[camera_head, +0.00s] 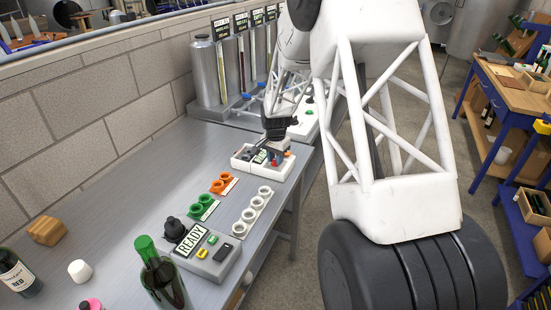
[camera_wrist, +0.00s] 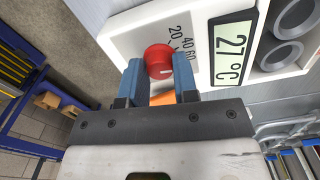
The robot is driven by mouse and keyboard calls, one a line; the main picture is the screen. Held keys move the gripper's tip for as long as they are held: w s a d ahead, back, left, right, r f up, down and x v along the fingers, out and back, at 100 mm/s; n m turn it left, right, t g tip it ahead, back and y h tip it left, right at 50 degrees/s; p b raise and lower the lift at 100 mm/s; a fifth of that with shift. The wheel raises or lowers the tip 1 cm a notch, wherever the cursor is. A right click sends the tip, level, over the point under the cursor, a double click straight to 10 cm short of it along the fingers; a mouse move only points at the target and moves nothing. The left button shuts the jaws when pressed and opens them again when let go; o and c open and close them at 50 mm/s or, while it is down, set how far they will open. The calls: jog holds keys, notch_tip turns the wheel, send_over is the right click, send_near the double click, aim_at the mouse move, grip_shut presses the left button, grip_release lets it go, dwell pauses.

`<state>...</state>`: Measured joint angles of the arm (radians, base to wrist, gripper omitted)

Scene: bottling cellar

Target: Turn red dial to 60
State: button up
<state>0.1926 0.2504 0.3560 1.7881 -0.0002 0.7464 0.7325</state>
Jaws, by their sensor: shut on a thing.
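The red dial (camera_wrist: 158,60) sits on a white panel (camera_wrist: 128,34) printed with 20, 40 and 60. My gripper (camera_wrist: 158,76) is shut on the dial, with a blue finger on each side of it. Where the dial's pointer stands is too unclear to tell.
A READY box (camera_head: 213,265) and a green-capped bottle (camera_head: 160,272) are at the front. Tall gauges and a steel canister (camera_head: 204,70) stand behind.

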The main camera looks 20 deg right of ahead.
jog(key=shift+f+m, duration=0.1)
jog(key=shift+m, duration=0.5)
jog(key=shift+a, duration=0.1)
jog(key=o, duration=0.9)
jog(key=shift+r, duration=4)
